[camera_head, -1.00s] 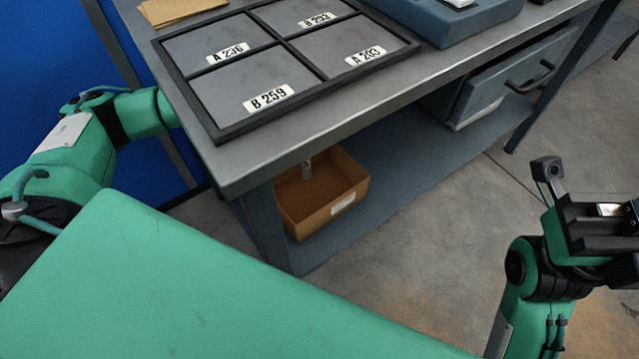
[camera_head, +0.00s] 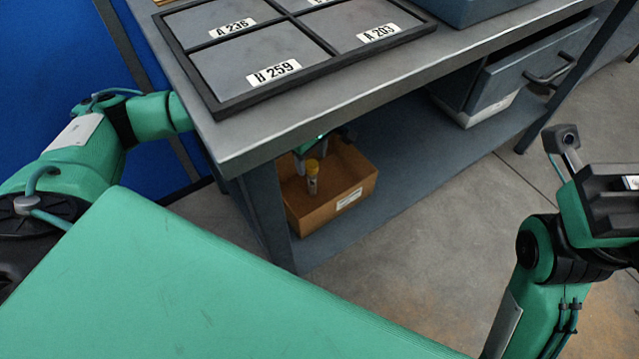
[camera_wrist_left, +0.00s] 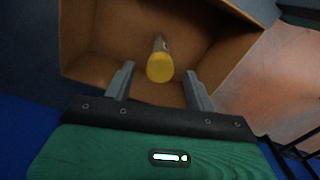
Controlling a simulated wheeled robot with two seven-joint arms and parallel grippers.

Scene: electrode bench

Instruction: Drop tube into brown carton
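The brown carton (camera_head: 318,218) stands on the lower shelf under the bench, with a white label on its front. The tube (camera_head: 312,184) has a yellow cap and shows within the carton's opening. In the left wrist view, its yellow cap (camera_wrist_left: 160,68) faces the camera. My left gripper (camera_wrist_left: 160,76) is over the carton with its fingers apart, one on each side of the tube, with gaps between. In the head view it is partly hidden by the bench top. Whether the tube touches the carton floor is unclear. My right gripper (camera_head: 622,208) is at the right edge, partly cut off.
The bench top (camera_head: 400,85) overhangs the carton and carries a black-framed tray (camera_head: 330,76) with labelled compartments. A bench leg (camera_head: 265,215) stands close left of the carton. A drawer (camera_head: 530,70) hangs at right. The lower shelf (camera_head: 420,140) right of the carton is clear.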

